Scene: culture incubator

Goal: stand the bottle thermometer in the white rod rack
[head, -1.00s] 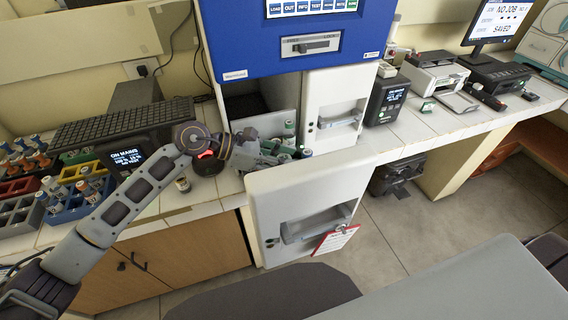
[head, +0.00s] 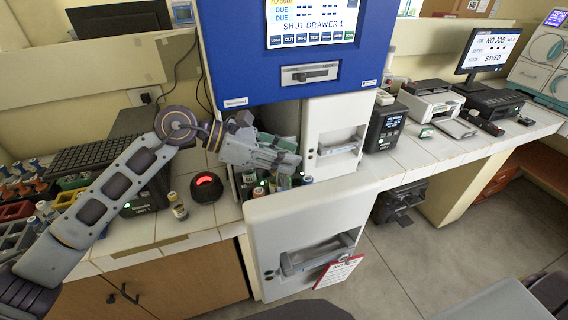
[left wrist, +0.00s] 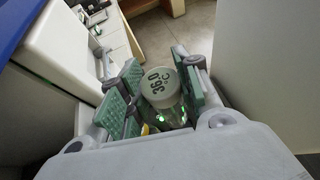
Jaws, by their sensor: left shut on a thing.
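My left gripper (head: 290,156) is above the open drawer of the blue and white incubator in the head view. It is shut on the bottle thermometer (left wrist: 158,85), a clear bottle whose pale cap reads 36.0 °C in the left wrist view. The cap shows between the green finger pads, and its lower part is hidden by the gripper. In the head view I cannot make the thermometer out from the fingers. I cannot make out the white rod rack in either view. My right gripper is not in view.
The open drawer front (head: 310,232) juts out below my left gripper, with several bottles (head: 283,182) behind it. A small bottle (head: 178,207) and a red-lit black dome (head: 206,187) stand on the counter to the left. Tube racks (head: 15,212) stand farther left.

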